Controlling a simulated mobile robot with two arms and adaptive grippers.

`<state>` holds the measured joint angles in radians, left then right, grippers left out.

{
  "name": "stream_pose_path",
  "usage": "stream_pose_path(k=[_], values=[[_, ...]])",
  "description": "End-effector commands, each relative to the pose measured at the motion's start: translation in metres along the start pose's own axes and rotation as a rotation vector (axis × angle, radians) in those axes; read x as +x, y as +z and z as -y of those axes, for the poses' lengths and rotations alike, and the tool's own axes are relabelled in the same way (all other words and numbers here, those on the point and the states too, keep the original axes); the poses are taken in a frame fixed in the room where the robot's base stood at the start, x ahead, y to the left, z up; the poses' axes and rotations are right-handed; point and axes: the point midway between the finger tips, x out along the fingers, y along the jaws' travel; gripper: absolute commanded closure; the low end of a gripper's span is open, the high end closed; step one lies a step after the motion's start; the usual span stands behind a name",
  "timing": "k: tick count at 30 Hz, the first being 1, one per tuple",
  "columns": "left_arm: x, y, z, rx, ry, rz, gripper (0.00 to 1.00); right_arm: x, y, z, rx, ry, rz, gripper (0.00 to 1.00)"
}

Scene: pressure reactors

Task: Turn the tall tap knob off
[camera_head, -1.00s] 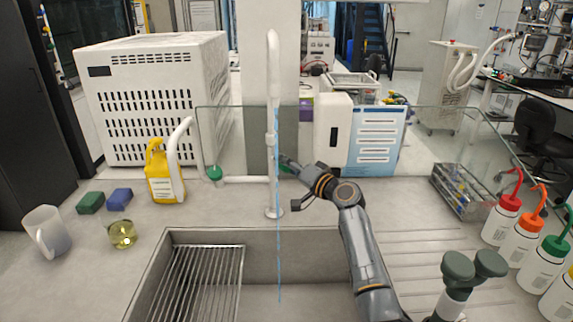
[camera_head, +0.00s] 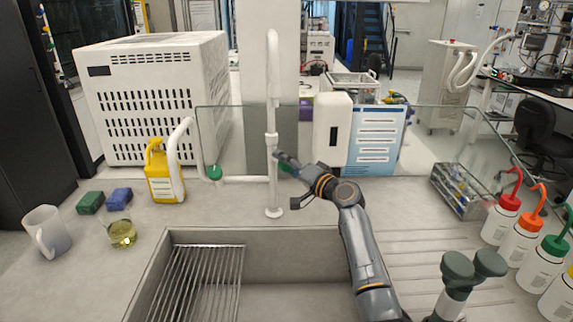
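The tall white tap (camera_head: 273,90) stands behind the sink (camera_head: 300,240), its spout curving over at the top. No water stream shows under it. Its green knob (camera_head: 286,168) is on the right side of the tap, partly hidden by my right gripper (camera_head: 287,160). My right gripper reaches in from the right and is at the knob, seemingly touching it. Its fingers are small and overlap the knob, so I cannot tell whether they are open or shut. A second green knob (camera_head: 214,173) is on the lower white pipe to the left. My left gripper is out of view.
A glass screen (camera_head: 240,140) stands behind the tap. A tube rack (camera_head: 460,190), wash bottles (camera_head: 520,240) and a two-headed grey-green fixture (camera_head: 473,268) are at right.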

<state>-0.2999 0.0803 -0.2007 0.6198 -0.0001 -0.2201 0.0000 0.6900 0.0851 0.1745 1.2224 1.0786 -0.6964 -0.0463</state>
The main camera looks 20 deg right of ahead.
Motion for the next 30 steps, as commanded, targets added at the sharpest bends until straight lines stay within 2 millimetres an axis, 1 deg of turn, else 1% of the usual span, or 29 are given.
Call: stream_pose_path(k=[5,8,10,14,21,24,27,30], values=[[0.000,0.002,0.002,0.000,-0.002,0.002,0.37,-0.001,0.000,0.000,0.000,0.000,0.000,0.37],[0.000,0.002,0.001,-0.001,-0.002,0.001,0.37,-0.007,0.000,-0.001,-0.001,0.001,-0.001,0.37],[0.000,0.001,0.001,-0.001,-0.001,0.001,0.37,-0.014,-0.001,-0.001,-0.002,0.001,-0.002,0.37],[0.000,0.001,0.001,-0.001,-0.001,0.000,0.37,-0.035,0.001,-0.001,-0.004,0.002,0.000,0.37],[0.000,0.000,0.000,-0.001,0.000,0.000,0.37,-0.083,0.000,-0.002,-0.003,0.003,-0.001,0.37],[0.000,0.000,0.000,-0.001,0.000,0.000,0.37,-0.099,0.000,-0.001,-0.001,0.002,0.000,0.37],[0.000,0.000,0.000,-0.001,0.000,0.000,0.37,-0.111,0.000,-0.001,-0.002,0.002,0.000,0.37],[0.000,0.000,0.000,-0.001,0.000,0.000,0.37,-0.118,0.000,-0.001,-0.001,0.001,0.000,0.37]])
